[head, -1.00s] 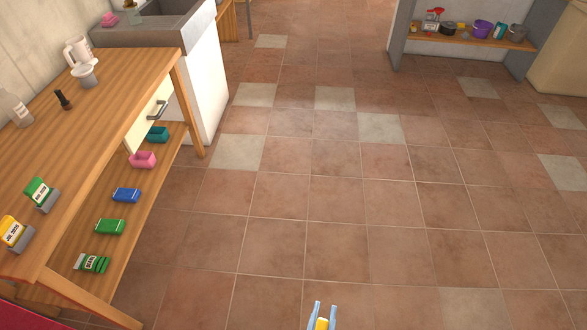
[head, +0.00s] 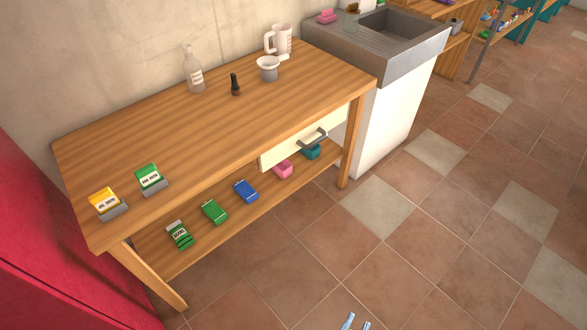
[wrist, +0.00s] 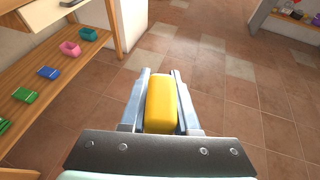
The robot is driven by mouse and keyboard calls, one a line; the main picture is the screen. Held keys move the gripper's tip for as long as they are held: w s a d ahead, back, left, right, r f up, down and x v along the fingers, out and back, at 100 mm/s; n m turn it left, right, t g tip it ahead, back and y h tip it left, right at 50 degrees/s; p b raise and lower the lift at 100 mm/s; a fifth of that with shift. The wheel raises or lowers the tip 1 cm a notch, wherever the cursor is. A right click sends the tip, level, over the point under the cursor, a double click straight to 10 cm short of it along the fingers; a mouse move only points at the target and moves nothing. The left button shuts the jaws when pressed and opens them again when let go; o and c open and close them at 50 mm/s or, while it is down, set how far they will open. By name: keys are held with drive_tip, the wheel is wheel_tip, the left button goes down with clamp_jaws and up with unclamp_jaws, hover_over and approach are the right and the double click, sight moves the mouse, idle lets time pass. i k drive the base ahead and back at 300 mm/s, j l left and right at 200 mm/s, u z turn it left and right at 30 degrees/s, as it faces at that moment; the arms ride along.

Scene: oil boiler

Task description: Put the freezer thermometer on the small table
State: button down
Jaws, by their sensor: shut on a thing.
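My gripper (wrist: 160,90) is shut on a yellow block-shaped thing (wrist: 161,104), which sits between the two fingers in the wrist view. No marking on it shows, so I cannot tell from its look whether it is the freezer thermometer. In the head view only the fingertips of my gripper (head: 355,322) show at the bottom edge, over the floor. A wooden table (head: 215,130) with a drawer and a lower shelf stands against the wall. I cannot tell whether it is the small table.
On the table are a yellow pack (head: 104,202), a green pack (head: 148,178), a bottle (head: 194,72), a dark small item (head: 235,85), a grey cup (head: 268,70) and a white jug (head: 281,42). A sink (head: 388,35) adjoins it. The floor (head: 420,260) is clear.

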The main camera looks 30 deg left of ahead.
sight(126, 171)
drive_tip(key=i+u, duration=0.2)
drive_tip(key=u, duration=0.25)
drive_tip(key=i+u, duration=0.2)
drive_tip(key=u, duration=0.3)
drive_tip(key=i+l+u, duration=0.2)
drive_tip(key=u, duration=0.25)
drive_tip(key=i+u, duration=0.2)
drive_tip(key=u, duration=0.25)
drive_tip(key=i+l+u, duration=0.15)
drive_tip(key=u, duration=0.35)
drive_tip(key=i+l+u, duration=0.1)
drive_tip(key=u, duration=0.35)
drive_tip(key=l, duration=0.1)
